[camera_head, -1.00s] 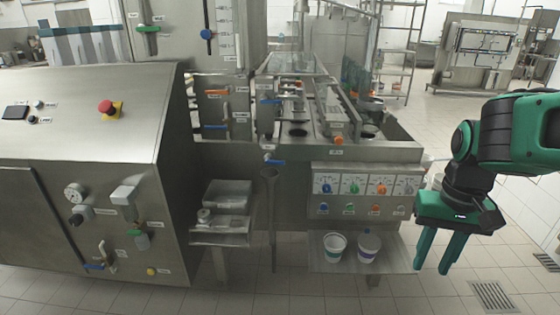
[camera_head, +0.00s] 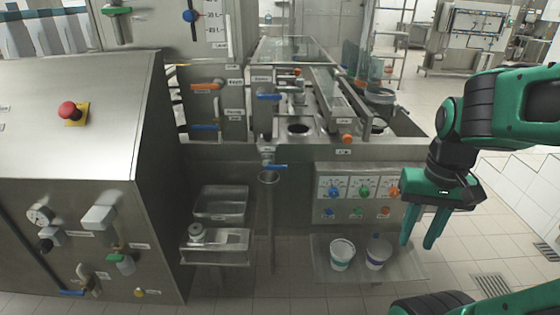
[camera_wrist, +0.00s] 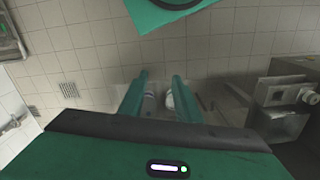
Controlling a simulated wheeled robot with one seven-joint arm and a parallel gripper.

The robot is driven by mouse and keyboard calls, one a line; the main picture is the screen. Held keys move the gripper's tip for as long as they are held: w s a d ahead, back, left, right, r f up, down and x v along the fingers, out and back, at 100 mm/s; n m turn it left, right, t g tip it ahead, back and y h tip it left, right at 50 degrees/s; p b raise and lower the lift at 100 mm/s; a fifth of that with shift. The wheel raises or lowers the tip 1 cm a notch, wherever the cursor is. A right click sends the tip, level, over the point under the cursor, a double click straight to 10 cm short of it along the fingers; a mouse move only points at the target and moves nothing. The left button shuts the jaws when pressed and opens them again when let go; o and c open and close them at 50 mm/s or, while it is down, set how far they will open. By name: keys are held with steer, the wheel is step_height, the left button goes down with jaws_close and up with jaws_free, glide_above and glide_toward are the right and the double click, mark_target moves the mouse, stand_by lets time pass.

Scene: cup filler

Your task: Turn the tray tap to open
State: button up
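Several small taps with coloured lever handles are on the steel machine, and their labels are too small to read, so I cannot tell for sure which is the tray tap. One blue-handled tap (camera_head: 275,167) is on the front edge of the machine, above a drain funnel (camera_head: 269,177). Another blue-handled tap (camera_head: 268,97) stands higher, beside the filling trough. My gripper (camera_head: 418,241) is open and empty, pointing down, right of the machine and apart from every tap. Its fingers also show in the wrist view (camera_wrist: 160,80).
A control panel with knobs (camera_head: 362,187) is on the machine front. Two white cups (camera_head: 342,254) (camera_head: 377,254) stand on a low shelf below it. Steel trays (camera_head: 220,203) are left of the funnel. A sloped cabinet with a red button (camera_head: 68,110) is at left. Floor at right is clear.

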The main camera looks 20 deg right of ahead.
mark_target(276, 167)
steer(key=shift+d, duration=0.15)
steer(key=w+f+n+t+h, duration=0.1)
steer(key=w+f+n+h, duration=0.3)
steer(key=w, duration=0.7)
steer(key=w+f+n+t+h, duration=0.1)
steer(key=w+f+n+h, duration=0.15)
steer(key=w+h, duration=0.6)
steer(key=w+a+r+n+t, duration=0.1)
steer(key=w+a+n+t, duration=0.5)
steer(key=a, duration=0.5)
steer(key=w+a+r+n+t, duration=0.1)
steer(key=w+a+n+t, duration=0.3)
steer(key=w+a+t, duration=0.5)
steer(key=w+d+g, duration=0.3)
steer(key=w+d, duration=0.1)
steer(key=w, duration=0.2)
steer(key=shift+w+d, duration=0.35)
steer(key=shift+d, duration=0.05)
steer(key=shift+y, duration=0.25)
steer(key=shift+c, duration=0.5)
jaws_close()
